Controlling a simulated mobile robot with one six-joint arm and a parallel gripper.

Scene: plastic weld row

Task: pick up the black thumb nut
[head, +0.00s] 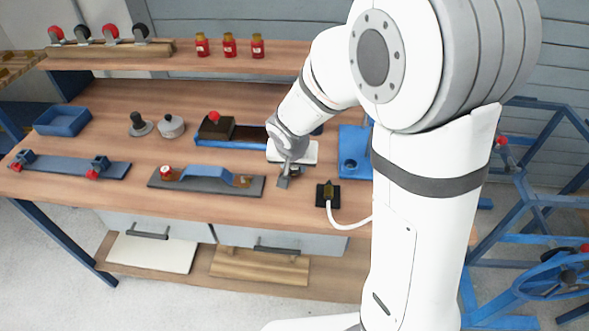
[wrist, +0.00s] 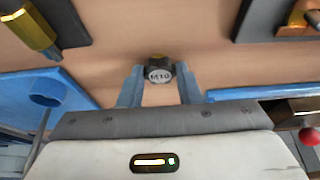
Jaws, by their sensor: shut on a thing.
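The black thumb nut (wrist: 159,75) shows in the wrist view, with a pale round face marked "M10" and a yellowish part at its far side. My gripper (wrist: 159,80) is shut on it, with one grey-blue finger on each side. In the head view my gripper (head: 285,181) is low over the middle of the wooden bench (head: 225,208), near its front half. The nut cannot be told apart there, because my gripper and wrist cover that spot. I cannot tell whether the nut touches the bench.
A black block with a brass fitting and white hose (head: 327,194) stands to the right of my gripper. A blue block with a round hole (head: 352,165) is behind it. A grey plate with a blue bridge (head: 205,180) lies to the left. A raised shelf (head: 190,60) runs along the back.

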